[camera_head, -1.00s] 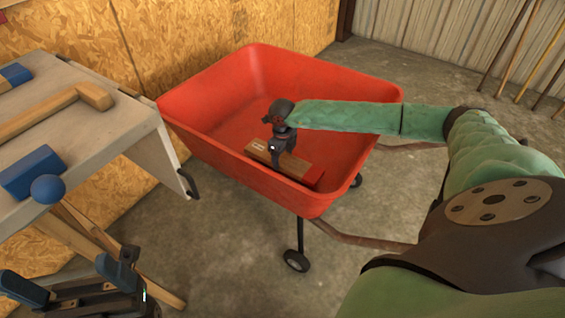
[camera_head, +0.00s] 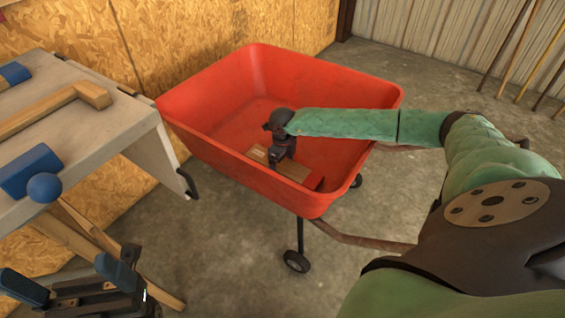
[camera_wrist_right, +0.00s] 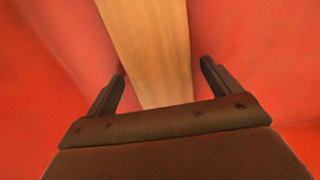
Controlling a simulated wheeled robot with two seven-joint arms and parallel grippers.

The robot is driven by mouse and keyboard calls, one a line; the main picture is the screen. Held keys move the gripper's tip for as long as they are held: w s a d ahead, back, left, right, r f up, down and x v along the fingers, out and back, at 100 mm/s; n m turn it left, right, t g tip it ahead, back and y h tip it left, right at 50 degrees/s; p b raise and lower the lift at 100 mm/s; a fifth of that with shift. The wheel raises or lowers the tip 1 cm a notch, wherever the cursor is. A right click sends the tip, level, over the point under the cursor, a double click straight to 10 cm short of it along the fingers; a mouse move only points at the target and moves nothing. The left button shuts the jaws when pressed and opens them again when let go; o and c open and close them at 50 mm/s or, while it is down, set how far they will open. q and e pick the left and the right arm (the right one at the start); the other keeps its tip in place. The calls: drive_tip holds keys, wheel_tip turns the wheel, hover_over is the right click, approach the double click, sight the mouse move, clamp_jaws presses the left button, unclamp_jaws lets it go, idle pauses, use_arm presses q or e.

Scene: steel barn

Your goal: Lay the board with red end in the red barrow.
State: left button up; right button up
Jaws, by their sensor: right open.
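The board with red end (camera_head: 294,169) lies low inside the red barrow (camera_head: 232,162), its red end toward the near right side. My right gripper (camera_head: 279,160) is down in the barrow, over the board. In the right wrist view the bare wooden face of the board (camera_wrist_right: 150,45) runs between the fingers of my right gripper (camera_wrist_right: 162,85), which are open with a gap on each side. The gripper hides part of the board in the head view. A dark jointed shape at the bottom left (camera_head: 112,285) may be my left gripper; its jaws are unclear.
A workbench (camera_head: 95,140) stands left of the barrow, with a wooden mallet-like tool (camera_head: 90,95) and blue-ended items on it. A plywood wall (camera_head: 180,35) is behind. Poles lean on the metal wall at the right. The floor right of the barrow is clear.

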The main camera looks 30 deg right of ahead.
sight(282, 165)
wheel_tip(282, 165, up, 12)
drive_tip(key=p, duration=0.1)
drive_tip(key=shift+r+p, duration=0.15)
drive_tip(key=shift+p, duration=0.25)
idle(0.5)
